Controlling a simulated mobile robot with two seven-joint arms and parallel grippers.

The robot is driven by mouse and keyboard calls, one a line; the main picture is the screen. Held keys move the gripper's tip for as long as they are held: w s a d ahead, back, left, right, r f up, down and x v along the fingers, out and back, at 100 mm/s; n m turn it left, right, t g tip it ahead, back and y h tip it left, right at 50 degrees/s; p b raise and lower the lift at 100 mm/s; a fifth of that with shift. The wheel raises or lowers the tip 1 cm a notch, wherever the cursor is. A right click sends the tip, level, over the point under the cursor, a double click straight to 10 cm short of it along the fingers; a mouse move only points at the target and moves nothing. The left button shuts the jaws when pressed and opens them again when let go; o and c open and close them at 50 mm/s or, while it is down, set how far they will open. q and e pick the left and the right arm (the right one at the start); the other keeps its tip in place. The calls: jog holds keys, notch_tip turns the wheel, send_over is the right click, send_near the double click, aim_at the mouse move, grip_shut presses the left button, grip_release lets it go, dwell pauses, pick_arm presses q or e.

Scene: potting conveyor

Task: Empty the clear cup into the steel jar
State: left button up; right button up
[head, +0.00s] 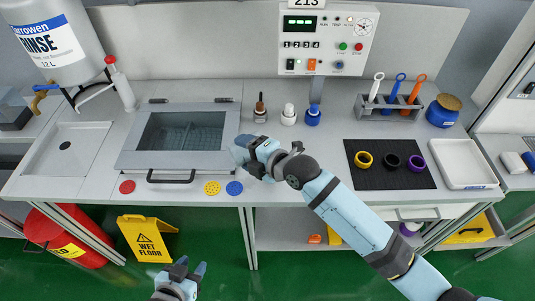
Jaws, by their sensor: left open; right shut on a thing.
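My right gripper (247,148) reaches in from the right, above the counter at the right edge of the lidded basin. It is shut on a small pale thing at its fingertips, mostly covered by the fingers; I cannot tell whether it is the clear cup. My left gripper (188,268) is open and empty, low at the bottom of the view in front of the counter. I cannot make out a clear cup standing anywhere, nor a steel jar.
The basin (130,160) has a windowed lid and front handle. Bottles (289,116) stand behind my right gripper. A tool rack (372,112), a black mat (428,182) with rings and a white tray (460,154) are right. A wet-floor sign (148,238) stands below.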

jog(key=shift+w+d+m+y+b, duration=0.1)
jog(key=shift+d+m+y+b, duration=0.15)
jog(key=shift+b, duration=0.2)
